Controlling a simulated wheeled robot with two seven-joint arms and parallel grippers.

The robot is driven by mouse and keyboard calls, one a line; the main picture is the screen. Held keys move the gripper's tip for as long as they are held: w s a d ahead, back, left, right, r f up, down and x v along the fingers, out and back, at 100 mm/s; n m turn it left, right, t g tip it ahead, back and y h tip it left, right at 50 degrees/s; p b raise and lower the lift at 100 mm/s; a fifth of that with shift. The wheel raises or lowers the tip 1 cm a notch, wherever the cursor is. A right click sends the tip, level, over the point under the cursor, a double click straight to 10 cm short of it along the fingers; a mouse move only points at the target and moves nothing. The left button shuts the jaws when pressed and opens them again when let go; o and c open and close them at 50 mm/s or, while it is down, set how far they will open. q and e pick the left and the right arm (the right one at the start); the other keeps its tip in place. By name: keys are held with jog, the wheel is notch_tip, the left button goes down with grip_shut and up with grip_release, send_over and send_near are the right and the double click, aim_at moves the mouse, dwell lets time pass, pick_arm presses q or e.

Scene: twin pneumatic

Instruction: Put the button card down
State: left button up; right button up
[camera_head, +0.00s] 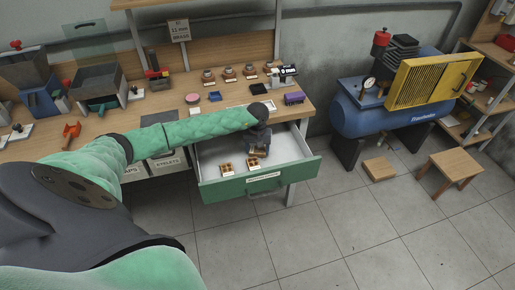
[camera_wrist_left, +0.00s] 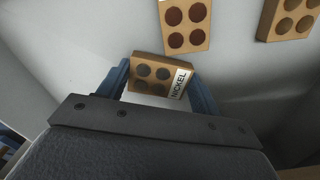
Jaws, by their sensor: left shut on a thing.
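My left gripper (camera_head: 259,147) reaches down into the open green-fronted drawer (camera_head: 296,170) under the bench. It is shut on a tan button card (camera_wrist_left: 146,82) with dark grey round buttons and a white label reading NICKEL, which shows between the blue fingers in the left wrist view. The card is tilted in that view, and I cannot tell whether it touches the drawer floor. Two other cards lie in the drawer: one with red-brown buttons (camera_wrist_left: 185,25) and one with brown buttons (camera_wrist_left: 291,17). My right gripper is out of view.
The pale drawer floor has free room around the cards.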

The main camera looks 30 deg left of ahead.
pick_arm(q)
jog(key=shift+f, duration=0.3)
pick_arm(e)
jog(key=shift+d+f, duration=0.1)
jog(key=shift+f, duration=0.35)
pick_arm(q)
jog(key=shift+f, duration=0.15)
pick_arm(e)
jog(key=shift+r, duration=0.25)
pick_arm(q)
jog(key=o, duration=0.8)
jog(key=shift+c, duration=0.2)
jog(key=shift+o, duration=1.4)
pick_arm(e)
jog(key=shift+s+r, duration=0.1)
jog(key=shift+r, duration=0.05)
